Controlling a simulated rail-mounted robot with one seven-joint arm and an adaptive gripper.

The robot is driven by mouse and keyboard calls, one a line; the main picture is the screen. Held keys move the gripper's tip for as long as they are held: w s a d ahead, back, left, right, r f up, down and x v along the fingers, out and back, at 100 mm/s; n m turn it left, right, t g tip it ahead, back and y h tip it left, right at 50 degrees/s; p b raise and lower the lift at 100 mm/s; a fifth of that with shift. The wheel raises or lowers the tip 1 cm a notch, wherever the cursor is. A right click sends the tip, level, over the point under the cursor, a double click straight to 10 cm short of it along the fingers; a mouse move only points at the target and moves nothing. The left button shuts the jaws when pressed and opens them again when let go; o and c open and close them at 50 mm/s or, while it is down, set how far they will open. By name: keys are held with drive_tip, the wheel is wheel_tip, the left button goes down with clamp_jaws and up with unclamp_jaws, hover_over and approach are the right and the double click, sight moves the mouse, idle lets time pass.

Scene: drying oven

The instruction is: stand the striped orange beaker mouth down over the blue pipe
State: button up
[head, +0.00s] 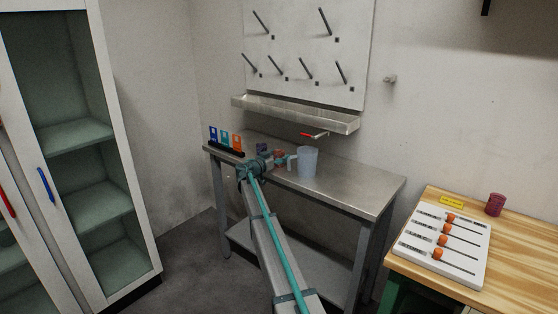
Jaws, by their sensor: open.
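A small reddish-orange vessel (280,154), probably the striped orange beaker, stands on the metal table behind my gripper. It is partly hidden, and its stripes and which way its mouth faces are too small to tell. My gripper (279,162) is open just in front of it; I cannot tell whether they touch. I cannot make out a blue pipe for certain. A blue tag (213,133) stands at the left end of a black bar on the table, beside a teal tag (225,137) and an orange tag (237,142).
A translucent pitcher (308,163) stands right of my gripper, and a dark purple vessel (262,148) behind it. A pegboard (305,60) and trough (295,114) hang above. The metal table's right side (360,185) is clear. A wooden table (520,240) holds a slider board (410,245) and maroon cup (495,205).

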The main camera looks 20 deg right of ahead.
drive_tip(key=c, duration=1)
drive_tip(key=shift+o, duration=0.2)
drive_tip(key=shift+r, duration=0.1)
